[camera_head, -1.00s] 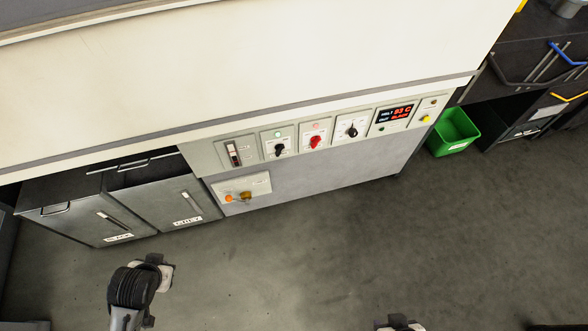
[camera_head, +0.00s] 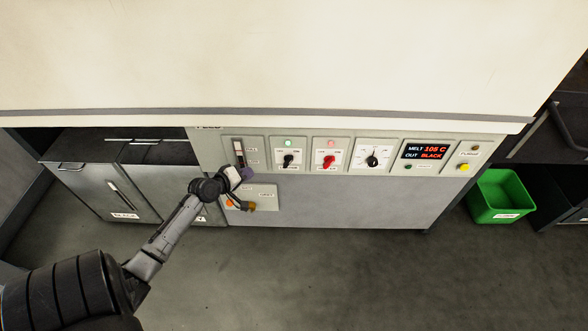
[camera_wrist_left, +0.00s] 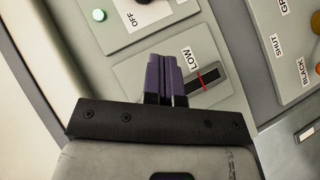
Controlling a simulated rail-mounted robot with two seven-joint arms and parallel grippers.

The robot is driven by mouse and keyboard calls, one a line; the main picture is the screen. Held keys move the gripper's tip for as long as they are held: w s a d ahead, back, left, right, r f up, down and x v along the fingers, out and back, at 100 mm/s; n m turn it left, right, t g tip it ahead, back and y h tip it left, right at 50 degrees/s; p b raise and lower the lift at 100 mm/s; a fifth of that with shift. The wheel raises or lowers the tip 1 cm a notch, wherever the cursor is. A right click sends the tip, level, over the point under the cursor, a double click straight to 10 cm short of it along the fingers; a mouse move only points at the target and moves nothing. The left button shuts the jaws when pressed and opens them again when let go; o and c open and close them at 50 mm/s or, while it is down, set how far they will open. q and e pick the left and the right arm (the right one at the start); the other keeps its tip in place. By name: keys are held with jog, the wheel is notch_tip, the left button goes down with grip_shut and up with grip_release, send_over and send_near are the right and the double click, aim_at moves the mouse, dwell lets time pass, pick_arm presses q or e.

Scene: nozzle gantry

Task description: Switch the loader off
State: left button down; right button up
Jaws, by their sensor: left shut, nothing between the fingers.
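The control panel shows in the head view, and its labels are mostly too small to read there. A black switch (camera_head: 288,160) sits under a lit green lamp (camera_head: 288,143), and a red switch (camera_head: 329,161) sits under a red lamp. I cannot tell which one is marked loader. My left gripper (camera_head: 246,173) is shut and empty, just below the slotted gauge (camera_head: 239,151), left of the black switch. In the left wrist view its purple fingers (camera_wrist_left: 165,75) are together beside the gauge slot (camera_wrist_left: 208,82) marked LOW. The green lamp (camera_wrist_left: 99,15) and an OFF label (camera_wrist_left: 132,16) show at upper left. The right gripper is out of view.
A black-pointer dial (camera_head: 372,161), a display (camera_head: 425,151) reading MELT 105 C, OUT BLACK, and a yellow button (camera_head: 463,167) lie farther right. A lower plate (camera_head: 262,191) with an orange knob is under the gripper. A green bin (camera_head: 499,197) stands at right. Grey drawers (camera_head: 115,190) stand left.

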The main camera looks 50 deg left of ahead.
pick_arm(q)
jog(key=n+b, duration=0.1)
jog(key=b, duration=0.3)
send_near(284, 165)
jog(key=w+a+f, duration=0.1)
jog(key=w+a, duration=0.3)
jog(key=shift+w+d+f+b, duration=0.45)
jog(key=shift+w+d+f, duration=0.4)
jog(key=shift+w+d, duration=0.15)
jog(key=shift+w, duration=0.1)
jog(key=shift+d+f, duration=0.1)
jog(key=shift+d, duration=0.05)
